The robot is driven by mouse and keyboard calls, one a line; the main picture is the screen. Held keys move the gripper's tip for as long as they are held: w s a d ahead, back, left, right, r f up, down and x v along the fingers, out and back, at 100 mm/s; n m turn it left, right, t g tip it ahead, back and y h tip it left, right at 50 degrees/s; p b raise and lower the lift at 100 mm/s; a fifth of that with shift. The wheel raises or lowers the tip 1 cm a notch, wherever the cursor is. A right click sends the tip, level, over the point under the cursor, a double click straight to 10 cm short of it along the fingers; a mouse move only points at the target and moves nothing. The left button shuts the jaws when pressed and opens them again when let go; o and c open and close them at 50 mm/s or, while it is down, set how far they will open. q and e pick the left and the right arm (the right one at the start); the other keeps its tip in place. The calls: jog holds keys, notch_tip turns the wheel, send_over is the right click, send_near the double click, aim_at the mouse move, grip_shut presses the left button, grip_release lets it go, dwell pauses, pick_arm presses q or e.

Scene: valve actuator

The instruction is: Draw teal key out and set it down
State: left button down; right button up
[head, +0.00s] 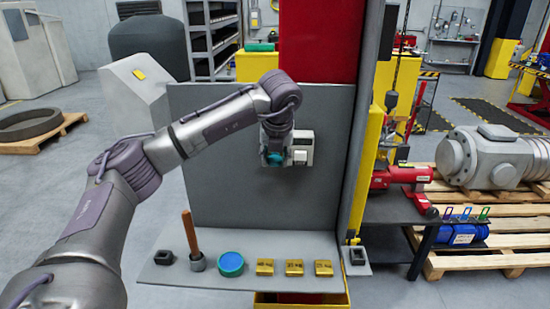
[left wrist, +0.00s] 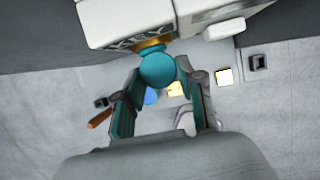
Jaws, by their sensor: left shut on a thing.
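The teal key (left wrist: 157,70) shows its round head in the left wrist view, between the fingers of my left gripper (left wrist: 158,88). A brass ring or collar (left wrist: 150,47) shows behind the head, against the white box marked KEY (left wrist: 128,28). How deep the key sits there is hidden. In the head view the white box (head: 303,141) is on the upright grey panel (head: 215,190). My left gripper (head: 274,159) is at the box's left part, shut on the key, which is mostly covered by the gripper. My right gripper is out of view.
The grey shelf (head: 215,282) below holds a wooden-handled tool (head: 189,234), a blue disc with a green rim (head: 231,263), several gold blocks (head: 294,267) and black square sockets (head: 164,257) at both ends. A yellow post (head: 361,165) stands right of the panel.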

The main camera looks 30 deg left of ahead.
pick_arm(q)
jog(key=shift+s+d+b, duration=0.55)
jog(key=shift+s+d, duration=0.1)
jog(key=shift+s, duration=0.35)
jog(key=shift+s+d+b, duration=0.55)
jog(key=shift+s+d, duration=0.05)
jog(key=shift+s, duration=0.35)
